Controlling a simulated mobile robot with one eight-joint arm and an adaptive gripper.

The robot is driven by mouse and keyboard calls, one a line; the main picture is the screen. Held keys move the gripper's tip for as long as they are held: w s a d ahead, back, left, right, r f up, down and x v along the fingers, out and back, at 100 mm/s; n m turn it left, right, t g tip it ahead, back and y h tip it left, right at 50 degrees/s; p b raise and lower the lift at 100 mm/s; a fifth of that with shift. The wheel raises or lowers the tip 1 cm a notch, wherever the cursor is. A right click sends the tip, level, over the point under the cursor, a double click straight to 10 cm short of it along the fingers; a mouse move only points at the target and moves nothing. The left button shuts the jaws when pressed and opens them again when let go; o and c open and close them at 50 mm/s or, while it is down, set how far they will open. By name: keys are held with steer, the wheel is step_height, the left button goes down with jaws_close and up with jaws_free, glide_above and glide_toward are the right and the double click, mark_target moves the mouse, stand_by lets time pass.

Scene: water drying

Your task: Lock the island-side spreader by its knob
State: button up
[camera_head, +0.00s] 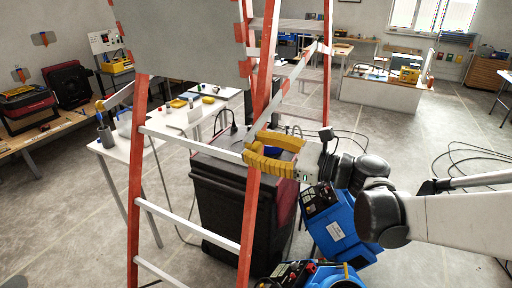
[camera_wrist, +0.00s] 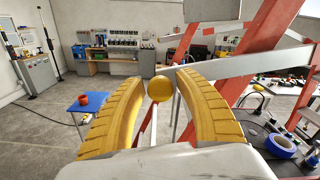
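A stepladder with orange-red rails (camera_head: 138,165) and grey rungs stands in front of me. A grey spreader bar (camera_head: 291,82) slants between its front and rear rails. A round yellow knob (camera_wrist: 160,89) shows in the wrist view, at the gap between my fingertips; I cannot make it out in the head view. My gripper (camera_head: 248,149) has thick yellow fingers, parted, by the right front rail at the spreader's lower end. In the wrist view the fingers (camera_wrist: 160,80) curve in on both sides of the knob, with narrow gaps visible. Whether they touch it is unclear.
A dark bin (camera_head: 222,205) stands behind the ladder. Blue machines (camera_head: 338,225) sit on the floor below my arm. A white table (camera_head: 112,155) is at left behind the ladder. A blue stool (camera_wrist: 90,103) with a red pot shows in the wrist view. Floor at right is open, with cables.

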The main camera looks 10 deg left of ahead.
jaws_close()
step_height(320, 180, up, 4)
steer(key=m+p, duration=0.2)
steer(key=p, duration=0.1)
steer(key=shift+s+a+r+m, duration=0.1)
steer(key=shift+s+r+m, duration=0.05)
steer(key=shift+m, duration=0.25)
steer(key=shift+o, duration=1.3)
jaws_free()
steer(key=shift+o, duration=1)
steer(key=shift+d, duration=0.2)
steer(key=shift+a, duration=0.1)
steer(key=v, duration=1.2)
